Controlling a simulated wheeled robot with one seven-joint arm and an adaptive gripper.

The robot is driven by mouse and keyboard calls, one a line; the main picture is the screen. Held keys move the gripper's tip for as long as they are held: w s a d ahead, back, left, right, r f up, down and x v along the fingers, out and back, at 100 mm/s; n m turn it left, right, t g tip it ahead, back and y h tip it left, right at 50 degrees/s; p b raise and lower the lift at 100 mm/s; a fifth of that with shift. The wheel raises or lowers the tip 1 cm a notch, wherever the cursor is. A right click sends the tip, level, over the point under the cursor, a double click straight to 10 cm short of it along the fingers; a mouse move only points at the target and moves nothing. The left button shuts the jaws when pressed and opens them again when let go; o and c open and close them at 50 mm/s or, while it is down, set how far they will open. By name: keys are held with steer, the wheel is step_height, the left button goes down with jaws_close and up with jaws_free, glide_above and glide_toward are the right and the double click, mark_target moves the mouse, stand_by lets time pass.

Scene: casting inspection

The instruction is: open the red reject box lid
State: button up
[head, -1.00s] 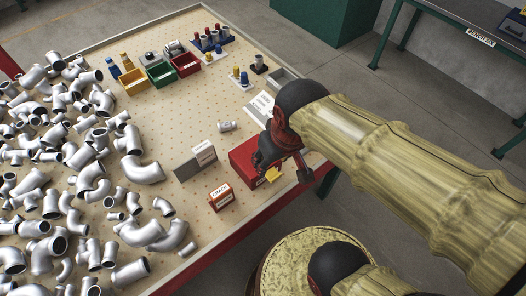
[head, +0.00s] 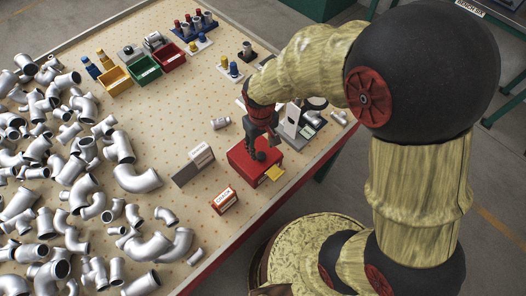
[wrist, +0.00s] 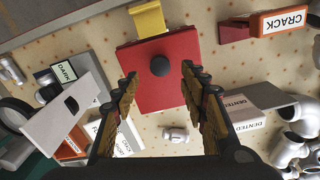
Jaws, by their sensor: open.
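The red reject box (head: 245,163) stands near the table's front edge, and its lid looks shut. In the wrist view its red lid (wrist: 178,92) has a round dark knob (wrist: 160,66) near the middle and a yellow tab (wrist: 148,19) on the far side. My gripper (head: 262,146) is above the box in the head view. In the wrist view my gripper (wrist: 158,82) is open, with one finger to each side of the knob and nothing held. The fingers appear above the lid; the exact gap is unclear.
A "CRACK" sign block (head: 224,200) stands left in front of the box, and a grey block with a white label (head: 192,164) lies behind it. A grey stand (head: 292,122) is to the right. Many metal pipe fittings (head: 135,178) cover the table's left. A small fitting (wrist: 175,134) lies near the box.

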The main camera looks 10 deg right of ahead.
mark_target(261, 155)
step_height(261, 155, down, 5)
steer(key=shift+f+b, duration=0.15)
steer(key=shift+b, duration=0.3)
steer(key=c, duration=0.3)
steer(key=c, duration=0.7)
jaws_close()
